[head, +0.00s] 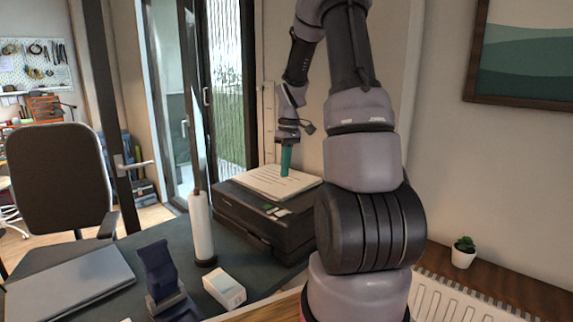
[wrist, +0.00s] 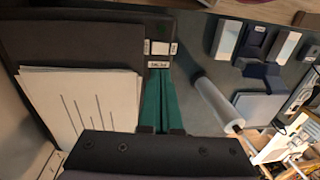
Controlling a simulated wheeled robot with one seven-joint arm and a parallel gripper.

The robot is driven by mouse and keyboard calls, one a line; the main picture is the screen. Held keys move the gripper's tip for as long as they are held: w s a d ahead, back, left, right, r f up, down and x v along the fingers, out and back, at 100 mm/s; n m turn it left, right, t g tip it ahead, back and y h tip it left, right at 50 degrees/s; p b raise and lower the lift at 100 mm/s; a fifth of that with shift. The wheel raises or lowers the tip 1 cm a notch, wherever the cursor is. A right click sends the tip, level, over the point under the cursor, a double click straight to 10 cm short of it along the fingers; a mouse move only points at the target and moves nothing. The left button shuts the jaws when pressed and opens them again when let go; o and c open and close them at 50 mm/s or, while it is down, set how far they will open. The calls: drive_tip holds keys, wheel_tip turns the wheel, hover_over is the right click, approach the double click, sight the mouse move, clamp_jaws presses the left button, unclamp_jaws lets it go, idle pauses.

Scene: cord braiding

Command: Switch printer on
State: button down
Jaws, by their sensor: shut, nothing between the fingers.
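The dark printer (head: 245,222) stands on the desk, with white printed sheets (head: 262,184) lying on top. Its small control panel (head: 277,211) with light buttons is on the front top edge. In the wrist view the printer (wrist: 85,40) fills the upper left, with the sheets (wrist: 75,110) below and the panel (wrist: 160,47) beyond my fingertips. My gripper (head: 286,174) has teal fingers pointing down over the sheets, behind the panel; I cannot tell whether they touch. In the wrist view my gripper (wrist: 160,78) is shut and empty, its tips in line with the panel.
A white cylinder (head: 201,228) on a dark base stands left of the printer. A white box (head: 224,288), a dark blue stand (head: 163,275) and a closed laptop (head: 70,285) occupy the desk. A potted plant (head: 463,252) sits on the right ledge.

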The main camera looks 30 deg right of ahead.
sight(278, 214)
drive_tip(key=shift+d+r, duration=0.1)
drive_tip(key=shift+r, duration=0.8)
drive_tip(key=shift+s+a, duration=0.2)
drive_tip(key=shift+a, duration=0.5)
drive_tip(key=f, duration=0.4)
drive_tip(key=a+f, duration=0.1)
drive_tip(key=f, duration=0.8)
drive_tip(key=shift+s+a+f, duration=0.3)
drive_tip(key=shift+f, duration=0.1)
drive_tip(key=shift+f, duration=0.1)
